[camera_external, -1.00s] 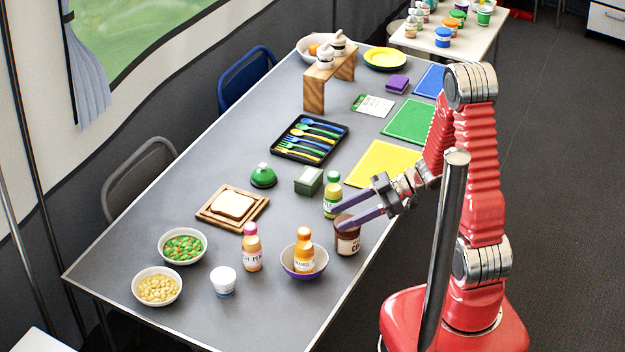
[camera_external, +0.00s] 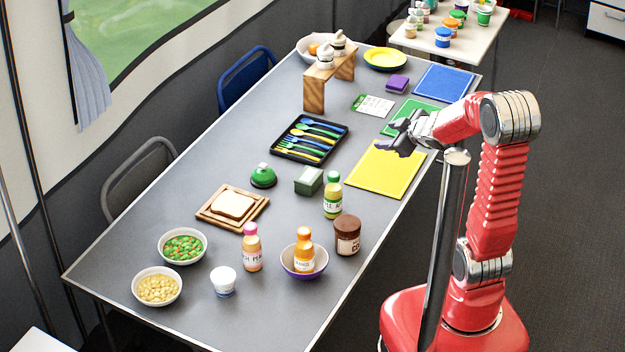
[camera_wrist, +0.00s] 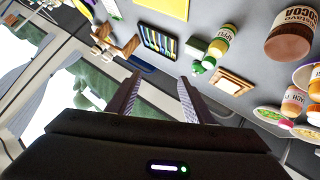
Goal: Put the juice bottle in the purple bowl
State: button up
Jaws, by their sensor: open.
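In the outside view an orange juice bottle (camera_external: 303,250) with an orange cap stands upright inside the purple bowl (camera_external: 287,265) near the table's front edge. A bottle with a pink cap (camera_external: 252,248) stands on the table to the left of the bowl. My gripper (camera_external: 392,139) is open and empty, raised above the green and yellow mats, well away from the bowl. In the wrist view its two fingers (camera_wrist: 157,97) are apart with nothing between them.
A white cup (camera_external: 224,281), a bowl of peas and carrots (camera_external: 204,248) and a bowl of yellow pieces (camera_external: 158,272) stand at the near left. A bread board (camera_external: 212,220), a cutlery tray (camera_external: 282,154) and a wooden stand (camera_external: 314,96) lie farther back.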

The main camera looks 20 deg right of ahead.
jog(key=s+d+r+m+g+h, duration=0.2)
jog(key=s+d+r+m+h, duration=0.25)
jog(key=s+d+m, duration=0.35)
jog(key=s+a+m+g+y, duration=0.1)
jog(key=s+a, duration=0.4)
jog(key=s, duration=1)
jog(key=shift+s+a+r+g+y, duration=0.15)
jog(key=shift+a+r+g+y, duration=0.4)
jog(key=shift+g, duration=0.65)
